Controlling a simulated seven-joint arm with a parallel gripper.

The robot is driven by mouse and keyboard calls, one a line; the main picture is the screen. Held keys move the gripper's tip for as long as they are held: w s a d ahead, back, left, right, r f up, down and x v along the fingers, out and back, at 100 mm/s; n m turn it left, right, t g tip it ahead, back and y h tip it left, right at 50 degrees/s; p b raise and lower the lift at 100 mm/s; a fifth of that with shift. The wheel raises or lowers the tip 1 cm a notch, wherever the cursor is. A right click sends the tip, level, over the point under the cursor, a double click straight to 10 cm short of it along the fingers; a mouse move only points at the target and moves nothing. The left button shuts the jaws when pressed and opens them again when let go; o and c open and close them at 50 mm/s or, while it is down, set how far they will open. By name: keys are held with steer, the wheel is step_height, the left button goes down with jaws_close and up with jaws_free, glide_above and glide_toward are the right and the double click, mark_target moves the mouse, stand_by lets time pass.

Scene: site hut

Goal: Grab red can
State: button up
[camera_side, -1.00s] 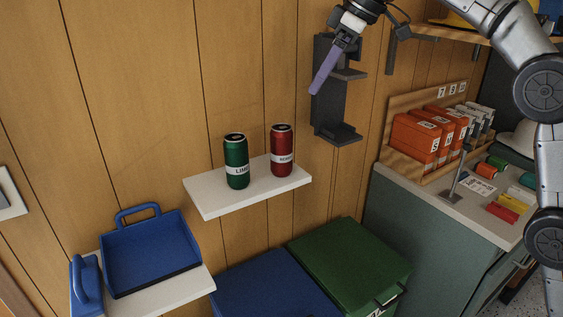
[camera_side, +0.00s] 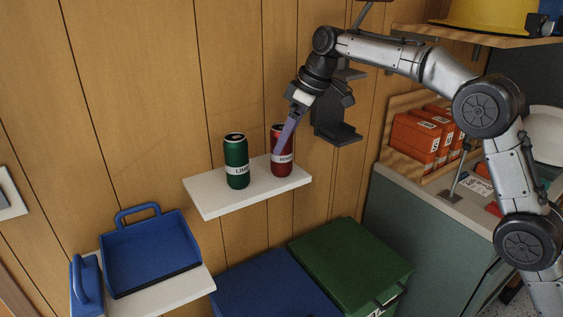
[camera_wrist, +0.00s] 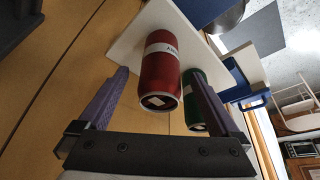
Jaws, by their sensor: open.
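The red can (camera_side: 284,163) stands upright on the right end of a small white wall shelf (camera_side: 208,205). A green can (camera_side: 236,163) stands to its left on the same shelf. My gripper (camera_side: 280,148) has purple fingers and reaches down from the upper right, overlapping the red can in the side view and hiding part of it. In the wrist view the red can (camera_wrist: 161,72) lies between the two spread fingers, beyond their tips or near them. The green can (camera_wrist: 201,98) shows beside it, partly behind the right finger. I cannot tell whether a finger touches the red can.
A dark wall bracket (camera_side: 335,120) is close behind my gripper at the right. A blue tray (camera_side: 150,250) sits on a lower shelf at left. Blue (camera_side: 270,290) and green (camera_side: 350,262) bins stand below. Orange boxes (camera_side: 412,138) are on the counter at right.

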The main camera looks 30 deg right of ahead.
mark_target(281, 162)
steer(key=x, duration=0.5)
steer(key=shift+s+d+f, duration=0.15)
steer(key=shift+s+f, duration=0.05)
steer(key=c, duration=1.4)
